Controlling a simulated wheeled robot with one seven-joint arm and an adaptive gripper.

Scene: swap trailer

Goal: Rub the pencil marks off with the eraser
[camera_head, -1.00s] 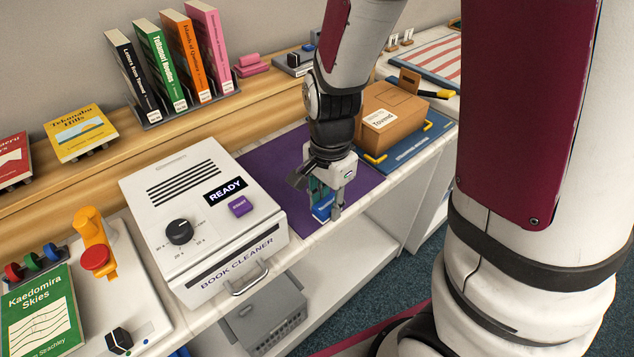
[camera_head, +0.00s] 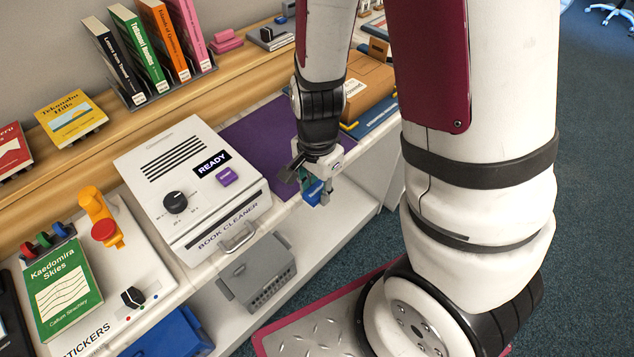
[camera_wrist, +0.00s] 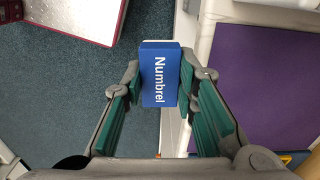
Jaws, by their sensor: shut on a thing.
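A blue block labelled "Numbrel" with a white end (camera_head: 317,191), which looks like the eraser, is held in my gripper (camera_head: 311,188). In the wrist view the green-padded fingers close on both sides of the block (camera_wrist: 160,82), its white end pointing to the top of the picture. The gripper is just off the counter's front edge; the floor shows below it in the wrist view. No pencil marks are visible in either view.
A purple mat (camera_head: 262,135) lies on the counter behind the gripper, largely bare. The white book cleaner (camera_head: 187,165), reading "READY", stands left of it. A green book (camera_head: 64,290) lies farther left. A brown box (camera_head: 368,87) sits right of the mat. A grey crate (camera_head: 258,272) is below.

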